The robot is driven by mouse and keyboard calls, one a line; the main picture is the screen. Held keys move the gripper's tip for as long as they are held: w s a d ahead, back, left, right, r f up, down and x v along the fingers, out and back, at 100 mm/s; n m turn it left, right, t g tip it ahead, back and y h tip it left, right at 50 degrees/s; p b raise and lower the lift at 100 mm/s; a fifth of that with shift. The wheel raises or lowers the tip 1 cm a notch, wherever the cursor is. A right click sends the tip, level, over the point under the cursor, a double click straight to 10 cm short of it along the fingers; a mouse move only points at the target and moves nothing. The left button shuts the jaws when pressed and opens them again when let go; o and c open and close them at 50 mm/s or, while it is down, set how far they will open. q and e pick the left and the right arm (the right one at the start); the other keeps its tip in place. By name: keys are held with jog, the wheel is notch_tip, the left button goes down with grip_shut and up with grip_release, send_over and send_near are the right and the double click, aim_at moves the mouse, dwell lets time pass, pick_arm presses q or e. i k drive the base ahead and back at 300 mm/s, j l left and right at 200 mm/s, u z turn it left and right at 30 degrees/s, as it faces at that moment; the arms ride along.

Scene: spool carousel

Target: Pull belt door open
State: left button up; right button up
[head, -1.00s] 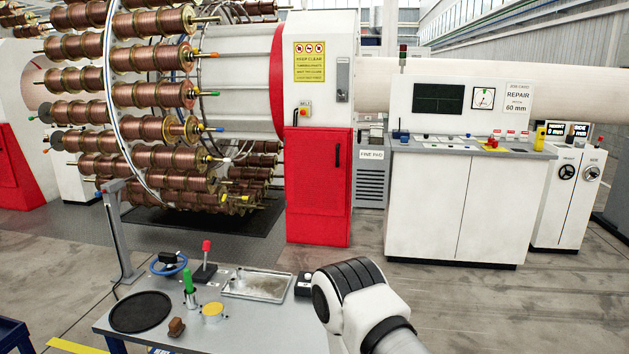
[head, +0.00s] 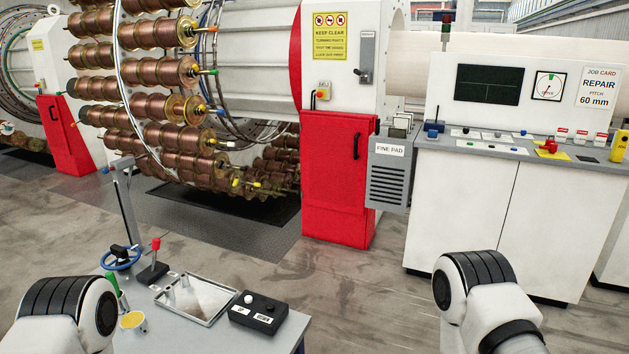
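The red belt door (head: 335,185) is closed on the front of the white machine housing, right of the spool carousel. Its black vertical handle (head: 357,146) is near the door's upper right edge. A second red door (head: 66,138) with a black handle is on another housing at the far left. Parts of my left and right arms show at the bottom left and bottom right. Both are well short of the red doors. Neither gripper's fingers show in the head view.
A small table (head: 270,335) with a metal tray (head: 196,299) and a black button box (head: 258,312) stands in front. The grey FINE PAD box (head: 390,175) is just right of the door. A control desk (head: 500,205) stands at right. Floor before the door is clear.

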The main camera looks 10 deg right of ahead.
aim_at(335, 155)
jog(key=i+l+z, duration=0.15)
jog(key=i+l, duration=0.25)
jog(key=i+l+z, duration=0.15)
jog(key=i+l, duration=0.2)
jog(key=i+l+z, duration=0.15)
jog(key=i+l, duration=0.15)
jog(key=i, duration=0.25)
jog(key=i+l+z, duration=0.15)
jog(key=i, duration=0.3)
jog(key=i+l+z, duration=0.15)
jog(key=i+l, duration=0.15)
jog(key=i, duration=0.2)
jog(key=i+l+z, duration=0.15)
jog(key=i, duration=0.35)
jog(key=i+j+z, duration=0.25)
jog(key=i+j, duration=0.35)
jog(key=i+j+z, duration=0.2)
jog(key=i+j, duration=0.3)
jog(key=j, duration=0.2)
